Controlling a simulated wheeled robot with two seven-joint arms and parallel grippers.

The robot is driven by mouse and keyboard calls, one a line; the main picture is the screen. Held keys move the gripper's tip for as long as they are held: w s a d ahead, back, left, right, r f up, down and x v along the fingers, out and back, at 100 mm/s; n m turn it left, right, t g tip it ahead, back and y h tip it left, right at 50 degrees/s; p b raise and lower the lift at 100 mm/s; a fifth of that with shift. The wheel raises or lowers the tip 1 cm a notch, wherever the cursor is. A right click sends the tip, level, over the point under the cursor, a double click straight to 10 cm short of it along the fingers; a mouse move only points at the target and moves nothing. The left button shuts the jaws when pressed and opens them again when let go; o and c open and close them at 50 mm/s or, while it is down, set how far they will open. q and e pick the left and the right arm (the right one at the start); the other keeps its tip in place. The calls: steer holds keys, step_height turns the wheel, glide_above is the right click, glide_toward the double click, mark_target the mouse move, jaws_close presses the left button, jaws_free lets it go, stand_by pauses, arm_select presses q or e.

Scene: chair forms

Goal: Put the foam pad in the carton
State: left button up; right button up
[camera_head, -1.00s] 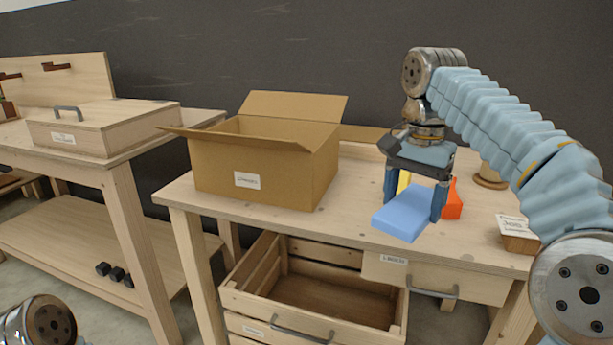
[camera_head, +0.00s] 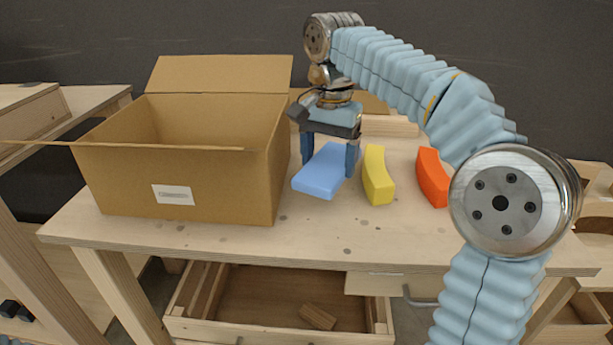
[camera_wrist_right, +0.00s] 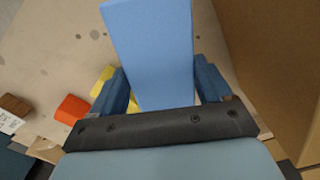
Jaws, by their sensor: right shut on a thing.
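The light-blue foam pad (camera_head: 322,175) is held between the fingers of my right gripper (camera_head: 330,158), just right of the carton. The right wrist view also shows the foam pad (camera_wrist_right: 150,45) between both fingers (camera_wrist_right: 160,88), reaching out past them. I cannot tell how far the pad is above the tabletop. The brown cardboard carton (camera_head: 225,190) stands on the workbench with its flaps open; its front wall bears a white label. The carton's floor is hidden. The carton's side (camera_wrist_right: 275,60) fills the right edge of the right wrist view. My left gripper is not in view.
A yellow curved block (camera_head: 377,176) and an orange curved block (camera_head: 432,178) stand on the workbench (camera_head: 330,232) right of the pad. An open drawer (camera_head: 250,295) below holds a small wooden block (camera_head: 318,316). The bench front is clear.

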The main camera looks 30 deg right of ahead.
steer(key=shift+f+b, duration=0.4)
steer(key=shift+f, duration=2.25)
